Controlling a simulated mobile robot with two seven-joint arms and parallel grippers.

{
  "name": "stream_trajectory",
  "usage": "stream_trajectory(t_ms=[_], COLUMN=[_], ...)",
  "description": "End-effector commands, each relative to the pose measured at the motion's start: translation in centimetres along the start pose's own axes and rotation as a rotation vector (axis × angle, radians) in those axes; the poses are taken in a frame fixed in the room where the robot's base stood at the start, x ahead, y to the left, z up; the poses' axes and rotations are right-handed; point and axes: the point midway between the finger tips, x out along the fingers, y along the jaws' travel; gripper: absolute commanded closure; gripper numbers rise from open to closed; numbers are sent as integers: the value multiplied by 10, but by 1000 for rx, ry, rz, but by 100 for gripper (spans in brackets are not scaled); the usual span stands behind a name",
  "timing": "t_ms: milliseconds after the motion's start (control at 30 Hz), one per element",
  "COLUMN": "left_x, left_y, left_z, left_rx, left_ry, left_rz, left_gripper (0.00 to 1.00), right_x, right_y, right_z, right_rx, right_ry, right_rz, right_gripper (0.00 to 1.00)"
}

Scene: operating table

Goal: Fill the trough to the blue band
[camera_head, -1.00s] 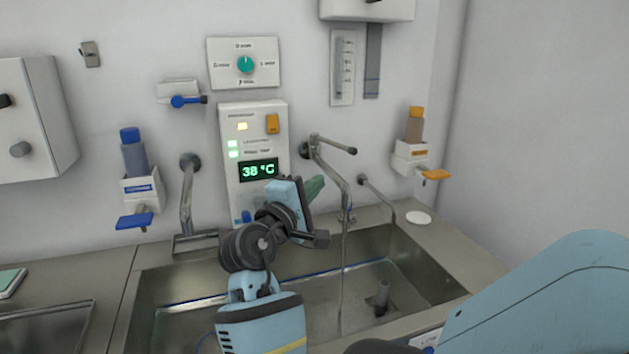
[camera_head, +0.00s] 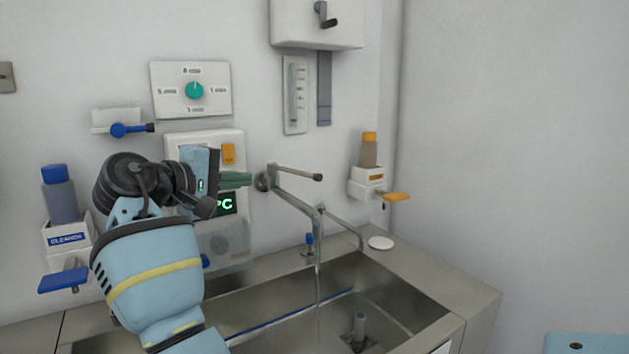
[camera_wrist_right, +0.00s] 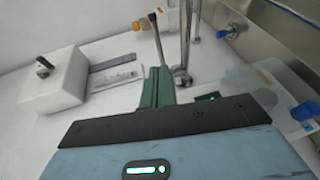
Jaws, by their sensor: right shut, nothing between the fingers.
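The trough (camera_head: 258,297) is a steel basin below the wall panel. The blue band (camera_head: 290,315) is a line along its inside wall. A thin water stream (camera_head: 317,265) falls from the swan-neck tap (camera_head: 297,203) into the trough. The water's height against the band is unclear. A dark standpipe (camera_head: 359,328) rises in the basin. My right gripper (camera_head: 240,180), with green fingers, is shut and empty. It is in front of the panel (camera_head: 238,138), left of the tap, and partly covers the green display (camera_head: 226,203). Its fingers (camera_wrist_right: 157,88) also show in the right wrist view. My left gripper is not in view.
A wall dial (camera_head: 194,91) is above the panel. A blue-lever valve (camera_head: 122,129) and a blue-capped cleaner bottle (camera_head: 60,200) are at left. An orange-capped bottle (camera_head: 369,150) is right of the tap. The white disc (camera_head: 380,243) lies on the rim.

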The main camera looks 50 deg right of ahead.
Motion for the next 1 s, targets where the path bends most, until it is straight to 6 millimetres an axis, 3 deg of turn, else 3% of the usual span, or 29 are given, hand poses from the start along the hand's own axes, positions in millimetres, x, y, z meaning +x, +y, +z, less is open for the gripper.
stream_trajectory(t_ms=[233, 467, 1000], left_x=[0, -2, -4], left_y=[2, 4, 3], left_z=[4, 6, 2], left_rx=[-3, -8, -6], left_ry=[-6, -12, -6], left_rz=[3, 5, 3], left_gripper=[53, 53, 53], right_x=[-10, 2, 97], right_y=[6, 6, 6], right_z=[-3, -2, -1], right_rx=[8, 8, 8], right_ry=[-11, -11, -11], right_rz=[-7, -7, -7], right_gripper=[100, 100, 100])
